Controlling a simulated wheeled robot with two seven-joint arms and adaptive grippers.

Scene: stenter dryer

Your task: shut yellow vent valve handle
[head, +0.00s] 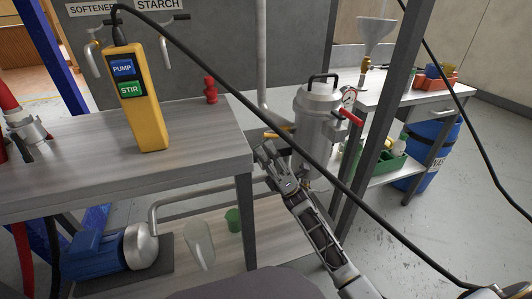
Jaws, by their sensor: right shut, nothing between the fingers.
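The yellow vent valve handle (279,133) is a small yellow lever showing at the left side of the grey metal canister (318,120). It looks roughly level, and part of it is hard to make out behind the black cable and pipe. My right gripper (265,151) comes up from the lower right and is shut and empty. In the picture its fingertips sit just below and left of the yellow handle; I cannot tell whether they touch it. My left gripper is not in view.
A red-handled valve (350,118) and a gauge (349,96) are on the canister's right. A black cable crosses in front. A grey post (382,120) stands to the right. The grey table (200,168) on the left carries a yellow pendant (138,100) and a red fitting (210,90).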

